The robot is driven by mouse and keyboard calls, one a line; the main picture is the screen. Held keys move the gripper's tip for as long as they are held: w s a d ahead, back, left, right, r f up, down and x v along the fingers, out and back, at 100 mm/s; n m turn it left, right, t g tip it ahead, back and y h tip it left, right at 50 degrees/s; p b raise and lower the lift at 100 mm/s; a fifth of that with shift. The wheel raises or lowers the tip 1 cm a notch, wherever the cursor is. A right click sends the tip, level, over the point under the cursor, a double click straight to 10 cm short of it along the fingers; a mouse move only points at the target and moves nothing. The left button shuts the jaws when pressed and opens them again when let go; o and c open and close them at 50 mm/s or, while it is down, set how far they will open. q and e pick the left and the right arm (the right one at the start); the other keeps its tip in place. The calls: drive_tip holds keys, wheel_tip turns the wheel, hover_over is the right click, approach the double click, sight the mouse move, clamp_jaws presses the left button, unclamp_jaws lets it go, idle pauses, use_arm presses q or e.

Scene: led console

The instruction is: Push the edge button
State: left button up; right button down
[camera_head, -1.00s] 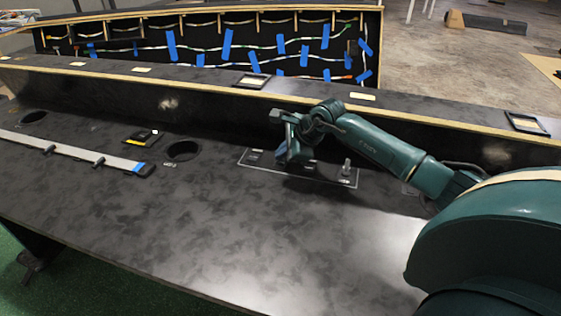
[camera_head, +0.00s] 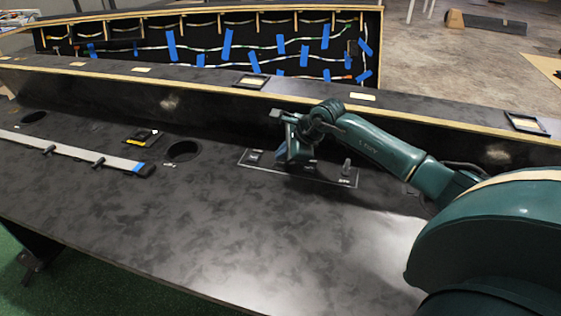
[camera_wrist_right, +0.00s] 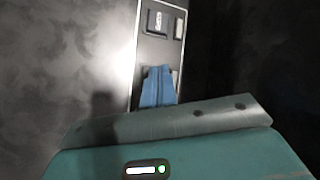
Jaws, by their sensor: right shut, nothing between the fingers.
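A white-outlined panel (camera_head: 324,180) lies on the dark console top, below the back ledge. A small dark switch (camera_head: 254,155) sits at its left end and a short upright lever (camera_head: 347,168) at its right end. My right gripper (camera_head: 287,159) is shut and empty, pointing down at the middle of the panel. In the right wrist view its blue fingers (camera_wrist_right: 158,88) are together over the panel, with a switch block (camera_wrist_right: 158,22) ahead of them. The fingers and arm hide the panel's middle, so I cannot tell which control is the edge button or whether they touch it.
A round hole (camera_head: 183,151) and a small black-and-yellow device (camera_head: 142,137) lie left of the panel. A long pale strip (camera_head: 70,151) crosses the left side. The raised ledge (camera_head: 210,82) runs behind. The console's front surface (camera_head: 190,220) is clear.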

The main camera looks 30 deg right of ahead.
sight(283, 163)
drive_tip(key=shift+f, duration=0.15)
drive_tip(key=shift+f+b, duration=0.3)
drive_tip(key=shift+b, duration=0.15)
drive_tip(key=shift+f, duration=0.1)
idle(0.4)
drive_tip(key=shift+r, duration=0.55)
drive_tip(key=shift+r+p, duration=2)
drive_tip(key=shift+r, duration=1.05)
drive_tip(key=shift+s+f, duration=0.1)
